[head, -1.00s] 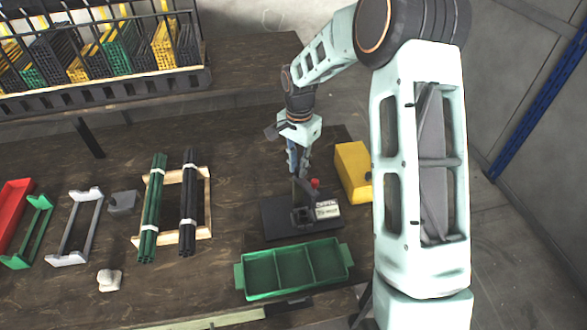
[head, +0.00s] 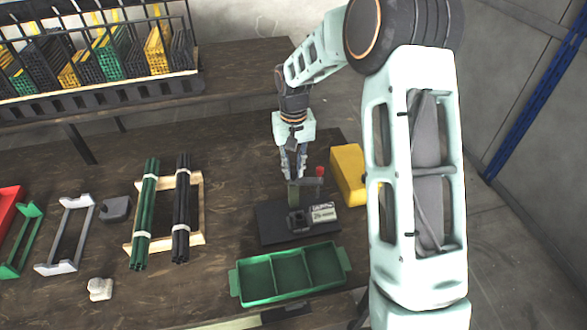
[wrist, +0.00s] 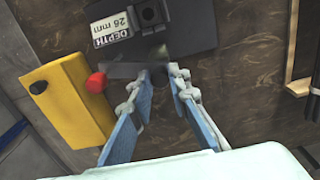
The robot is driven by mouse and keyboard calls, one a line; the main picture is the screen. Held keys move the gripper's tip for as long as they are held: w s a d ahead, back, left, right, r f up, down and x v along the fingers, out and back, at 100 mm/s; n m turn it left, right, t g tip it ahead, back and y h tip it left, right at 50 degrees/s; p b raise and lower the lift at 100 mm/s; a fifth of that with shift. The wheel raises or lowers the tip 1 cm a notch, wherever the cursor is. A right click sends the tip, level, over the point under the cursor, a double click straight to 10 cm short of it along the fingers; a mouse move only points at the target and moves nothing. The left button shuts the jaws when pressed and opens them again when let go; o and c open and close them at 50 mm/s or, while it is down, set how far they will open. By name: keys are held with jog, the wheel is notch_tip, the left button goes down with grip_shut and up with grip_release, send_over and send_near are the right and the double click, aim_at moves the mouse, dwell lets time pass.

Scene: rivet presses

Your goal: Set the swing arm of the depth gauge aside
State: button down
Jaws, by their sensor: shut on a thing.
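The depth gauge has a black base (head: 268,225) with a white label reading 26 mm (head: 322,213) and a dark block on it. Its grey swing arm (head: 309,182) ends in a red knob (head: 320,171) and lies toward the back of the base. In the wrist view the arm (wrist: 125,70) runs left from between my fingertips to the red knob (wrist: 96,83), beyond the edge of the base (wrist: 195,32). My gripper (head: 294,175) points down and is shut on the swing arm, also in the wrist view (wrist: 159,76). The fingers hide part of the arm.
A yellow box (head: 348,170) stands close right of the gauge. A green three-compartment tray (head: 236,282) lies in front. A wooden rack (head: 198,239) with green and black rods is left. A crate shelf (head: 100,97) stands at the back left. The table between rods and gauge is bare.

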jog(key=shift+n, duration=0.5)
jog(key=shift+w+r, duration=0.1)
jog(key=c, duration=1.8)
grip_release()
notch_tip(320, 180, up, 12)
jog(key=shift+f, duration=0.1)
